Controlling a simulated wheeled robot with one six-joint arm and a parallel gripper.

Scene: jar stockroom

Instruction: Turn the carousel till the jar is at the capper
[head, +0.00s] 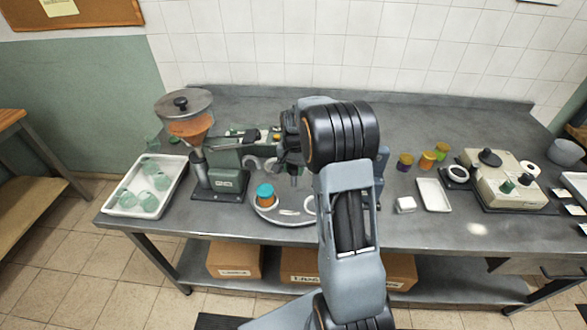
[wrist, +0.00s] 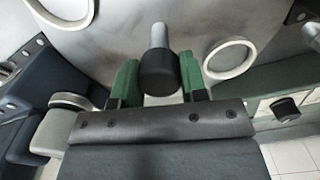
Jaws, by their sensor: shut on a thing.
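The carousel (head: 272,214) is a round grey disc on the bench with white ring seats. A jar (head: 265,195) with orange contents and a teal top stands upright on its left part. My gripper (head: 294,174) is over the carousel, to the right of the jar. In the wrist view my green fingers (wrist: 157,78) are shut on a black-ended grey peg (wrist: 157,68) on the carousel (wrist: 110,35). An empty white ring seat (wrist: 230,57) lies just right of the peg. My arm hides much of the carousel's right side. I cannot clearly make out the capper.
A filler with a hopper (head: 186,113) stands left of the carousel. A white tray (head: 125,208) of pale green jars is at far left. Coloured jars (head: 427,160), a white tray (head: 434,195) and a beige machine (head: 505,185) are on the right.

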